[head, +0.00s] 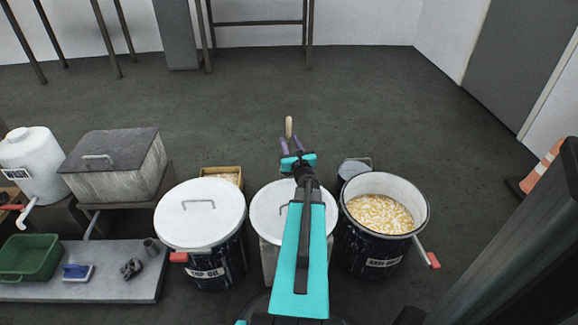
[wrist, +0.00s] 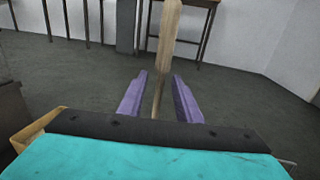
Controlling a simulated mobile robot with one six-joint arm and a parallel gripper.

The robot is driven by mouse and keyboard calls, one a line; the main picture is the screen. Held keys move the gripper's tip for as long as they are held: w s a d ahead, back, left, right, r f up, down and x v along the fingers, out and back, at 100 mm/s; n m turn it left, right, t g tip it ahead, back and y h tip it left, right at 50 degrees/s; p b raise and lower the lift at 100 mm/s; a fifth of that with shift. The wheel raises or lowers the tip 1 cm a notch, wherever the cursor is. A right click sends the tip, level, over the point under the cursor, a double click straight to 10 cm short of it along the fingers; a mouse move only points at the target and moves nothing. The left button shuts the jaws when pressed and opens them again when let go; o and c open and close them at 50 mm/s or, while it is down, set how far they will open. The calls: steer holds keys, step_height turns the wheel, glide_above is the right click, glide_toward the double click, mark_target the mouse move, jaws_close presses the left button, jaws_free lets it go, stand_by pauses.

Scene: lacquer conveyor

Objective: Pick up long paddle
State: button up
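The long paddle (head: 289,127) is pale wood. In the head view only a short length of it shows, just beyond my gripper (head: 291,145). In the wrist view the paddle (wrist: 166,35) rises upright, wide at the top and narrowing to a thin shaft. My gripper (wrist: 159,88) is open, its two purple fingers on either side of the shaft. There is a visible gap between the shaft and each finger. The paddle's lower end is hidden behind my gripper's body.
Two drums with white lids (head: 200,208) (head: 268,210) and an open drum of pale flakes (head: 380,214) stand near me. A small wooden box (head: 222,171) and a grey bucket (head: 354,168) stand behind them. A grey tank (head: 115,165) is at left. The floor beyond is clear.

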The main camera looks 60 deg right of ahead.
steer(key=b+x, duration=0.2)
steer(key=x, duration=0.3)
steer(key=shift+w+f, duration=0.1)
stand_by(0.7)
jaws_close()
